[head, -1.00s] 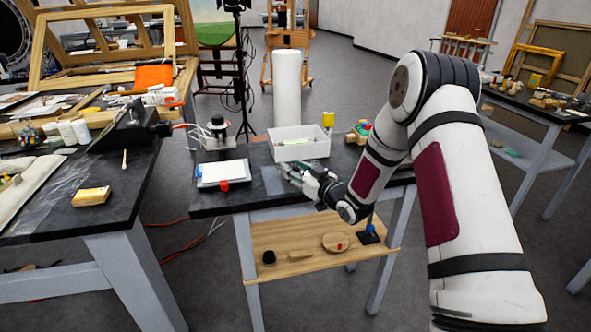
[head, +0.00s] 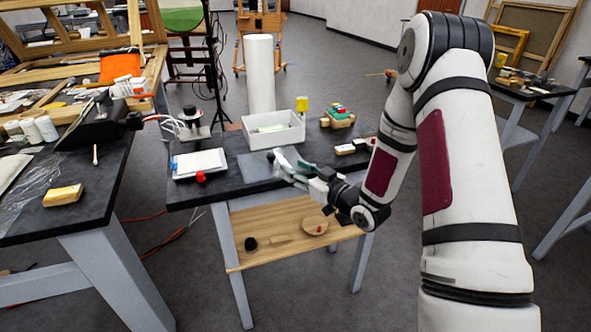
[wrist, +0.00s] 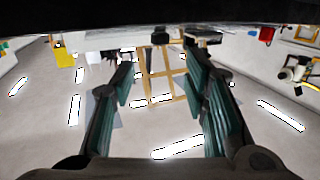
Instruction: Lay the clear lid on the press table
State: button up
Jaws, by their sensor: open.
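A flat, see-through greyish piece, which looks like the clear lid (head: 252,166), lies on the dark top of the middle table (head: 222,188), between the white pad and my gripper. Its far edges are hard to make out. I cannot tell for sure that this table is the press table. My gripper (head: 278,164) is low over the table, just right of the clear piece, fingers pointing left. I cannot tell whether they touch it. In the wrist view the teal-padded fingers (wrist: 160,95) stand wide apart, with nothing between them.
A white tray (head: 290,136) stands behind my gripper. A white pad (head: 199,164) with a red knob (head: 201,177) is at left. A white roll (head: 260,75) stands behind the table. Coloured blocks (head: 338,118) and small pieces (head: 345,149) are at right.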

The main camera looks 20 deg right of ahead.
jog(key=s+d+r+m+g+h, duration=0.3)
jog(key=s+r+g+h, duration=0.45)
jog(key=s+r, duration=0.6)
jog(key=s+a+r+g, duration=0.1)
jog(key=s+a+g, duration=0.2)
jog(key=s, duration=1.1)
jog(key=s+a+r+m+g, duration=0.1)
jog(key=s+a+g, duration=0.2)
jog(key=s, duration=1.1)
jog(key=shift+s+a+r+m+y, duration=0.15)
jog(key=shift+s+a+m+y, duration=0.2)
jog(key=shift+a, duration=0.35)
